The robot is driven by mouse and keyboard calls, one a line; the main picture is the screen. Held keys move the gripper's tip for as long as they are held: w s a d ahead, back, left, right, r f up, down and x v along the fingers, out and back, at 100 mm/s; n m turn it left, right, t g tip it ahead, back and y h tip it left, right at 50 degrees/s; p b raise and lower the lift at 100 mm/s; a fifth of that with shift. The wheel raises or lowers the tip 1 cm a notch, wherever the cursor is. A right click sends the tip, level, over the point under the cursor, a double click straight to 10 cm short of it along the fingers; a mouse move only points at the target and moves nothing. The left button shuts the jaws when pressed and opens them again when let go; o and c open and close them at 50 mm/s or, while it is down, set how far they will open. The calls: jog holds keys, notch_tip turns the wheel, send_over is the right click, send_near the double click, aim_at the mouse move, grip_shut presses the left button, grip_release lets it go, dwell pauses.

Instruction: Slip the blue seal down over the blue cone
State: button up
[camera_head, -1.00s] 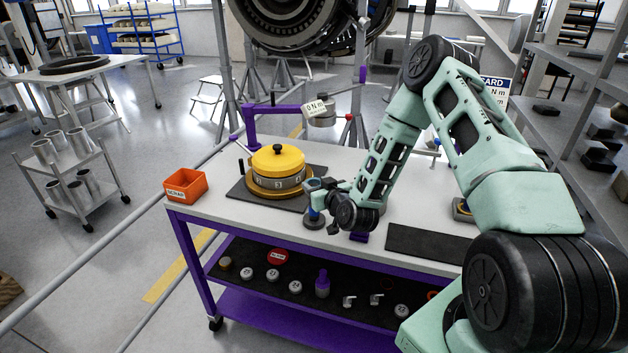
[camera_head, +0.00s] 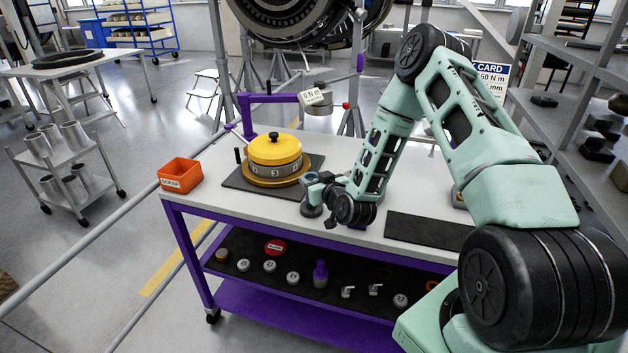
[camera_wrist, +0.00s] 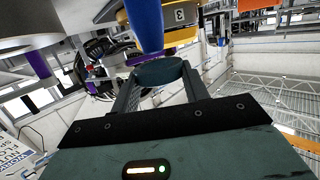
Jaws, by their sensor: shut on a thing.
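My gripper (camera_head: 316,187) is over the front edge of the bench, at the small stand that carries the blue cone. In the wrist view my gripper (camera_wrist: 158,78) is shut on the blue seal (camera_wrist: 159,70), a dark blue-green ring seen nearly edge-on between the fingertips. The blue cone (camera_wrist: 146,22) shows beside it, its narrow end close to the seal. This view is upside down. I cannot tell whether the seal is around the tip or just above it. In the head view the gripper mostly hides cone and seal; the stand's round base (camera_head: 311,210) shows below.
A yellow-capped round unit (camera_head: 273,150) stands on a dark mat behind and left of the gripper. An orange bin (camera_head: 180,175) is at the bench's left end. A bare dark mat (camera_head: 428,231) lies to the right. A purple arm (camera_head: 268,100) rises behind.

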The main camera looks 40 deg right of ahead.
aim_at(314, 210)
jog(key=shift+f+b, duration=3.45)
jog(key=shift+f, duration=0.65)
jog(key=shift+f+b, duration=0.6)
jog(key=shift+b, duration=0.15)
jog(key=o, duration=1)
jog(key=shift+o, duration=0.2)
jog(key=p+v, duration=0.5)
jog(key=v, duration=1.2)
jog(key=shift+s, duration=0.25)
